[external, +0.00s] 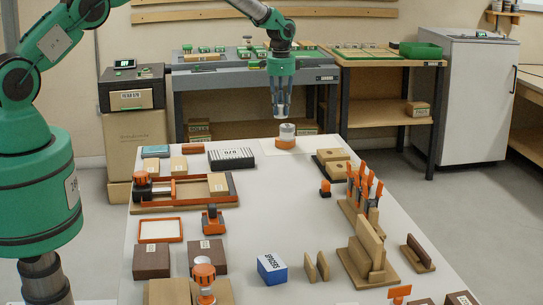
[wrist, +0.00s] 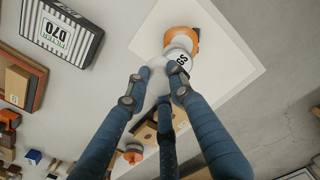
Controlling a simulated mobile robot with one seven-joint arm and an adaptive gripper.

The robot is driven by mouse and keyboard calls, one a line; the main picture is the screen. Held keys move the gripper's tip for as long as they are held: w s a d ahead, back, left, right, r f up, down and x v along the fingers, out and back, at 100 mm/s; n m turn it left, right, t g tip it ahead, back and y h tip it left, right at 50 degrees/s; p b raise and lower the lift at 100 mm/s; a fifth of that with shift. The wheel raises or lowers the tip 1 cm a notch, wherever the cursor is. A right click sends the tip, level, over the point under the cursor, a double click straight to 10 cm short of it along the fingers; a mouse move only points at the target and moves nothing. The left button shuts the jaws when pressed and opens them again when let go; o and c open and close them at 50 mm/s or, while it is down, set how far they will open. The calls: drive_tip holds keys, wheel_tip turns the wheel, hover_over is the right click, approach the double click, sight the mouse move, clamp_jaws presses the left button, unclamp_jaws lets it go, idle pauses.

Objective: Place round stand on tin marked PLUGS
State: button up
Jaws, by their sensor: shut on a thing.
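My gripper (external: 282,112) points down at the far end of the bench. Its fingers are closed in on the pale top of a round white and orange piece (external: 287,143). In the wrist view, the fingertips (wrist: 159,88) meet at a white rounded part, with a white labelled side and an orange section (wrist: 183,37) beyond it. The label is only partly readable. This piece is over a white square sheet (external: 312,145); I cannot tell whether it touches it. No label reading PLUGS is legible, and I cannot single out the tin.
A black-and-white striped box (external: 231,158) lies left of the sheet. A wooden block with holes (external: 335,163) is at its right, and a rack of orange-handled tools (external: 364,200) stands nearer. A blue SPACERS box (external: 272,268) is near the front.

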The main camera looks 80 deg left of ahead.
sight(287, 126)
drive_tip(key=shift+w+a+f, duration=0.1)
drive_tip(key=shift+w+a, duration=0.2)
drive_tip(key=shift+w, duration=0.25)
drive_tip(key=shift+w+a, duration=0.3)
drive_tip(key=shift+w, duration=0.25)
drive_tip(key=shift+w+a+f, duration=0.1)
drive_tip(key=shift+w+a, duration=0.1)
drive_tip(key=shift+w, duration=0.1)
drive_tip(key=shift+f, duration=1.7)
drive_tip(key=shift+f, duration=0.15)
drive_tip(key=o, duration=0.8)
wheel_tip(287, 126, up, 12)
drive_tip(key=shift+r, duration=0.2)
